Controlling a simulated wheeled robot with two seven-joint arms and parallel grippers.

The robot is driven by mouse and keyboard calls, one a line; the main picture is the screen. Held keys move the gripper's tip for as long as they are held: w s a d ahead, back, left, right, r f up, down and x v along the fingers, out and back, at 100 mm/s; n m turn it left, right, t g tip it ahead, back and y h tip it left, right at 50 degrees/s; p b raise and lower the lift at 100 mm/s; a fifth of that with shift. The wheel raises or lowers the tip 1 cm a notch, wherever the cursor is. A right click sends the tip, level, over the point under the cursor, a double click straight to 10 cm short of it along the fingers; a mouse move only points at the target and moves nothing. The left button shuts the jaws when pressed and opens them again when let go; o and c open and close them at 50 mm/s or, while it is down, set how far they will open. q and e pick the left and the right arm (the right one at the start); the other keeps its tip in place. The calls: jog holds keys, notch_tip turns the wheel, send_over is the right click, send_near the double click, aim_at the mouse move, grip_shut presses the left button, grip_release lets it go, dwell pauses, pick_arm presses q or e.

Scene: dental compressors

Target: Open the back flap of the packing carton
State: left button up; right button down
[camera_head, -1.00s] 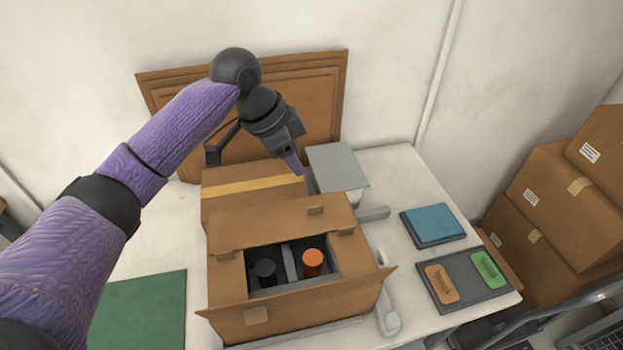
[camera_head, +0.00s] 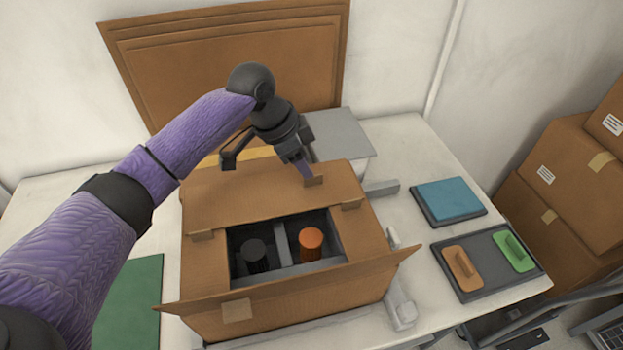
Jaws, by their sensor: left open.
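The brown packing carton (camera_head: 290,312) stands on the white table. The front flap sticks outward at the front. Through the opening show a dark cylinder (camera_head: 256,252) and an orange-topped one (camera_head: 311,240), in grey compartments. My left gripper (camera_head: 268,168) is open and empty above the rear of the carton. Its purple-tipped finger is beside the tab; I cannot tell whether they touch. My right gripper is not in view.
Behind the carton are a taped box (camera_head: 240,154), partly hidden by my arm, and a grey box (camera_head: 340,135). A brown panel (camera_head: 190,60) leans on the wall. To the right are a blue pad (camera_head: 448,198) and a tray (camera_head: 490,288). A green mat (camera_head: 130,300) lies left.

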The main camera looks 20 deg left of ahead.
pick_arm(q)
jog(key=b+x, duration=0.1)
jog(key=x, duration=0.3)
jog(key=shift+w+d+f, duration=0.1)
jog(key=shift+f, duration=0.15)
grip_shut()
jog(key=shift+r, duration=0.1)
dwell(1.0)
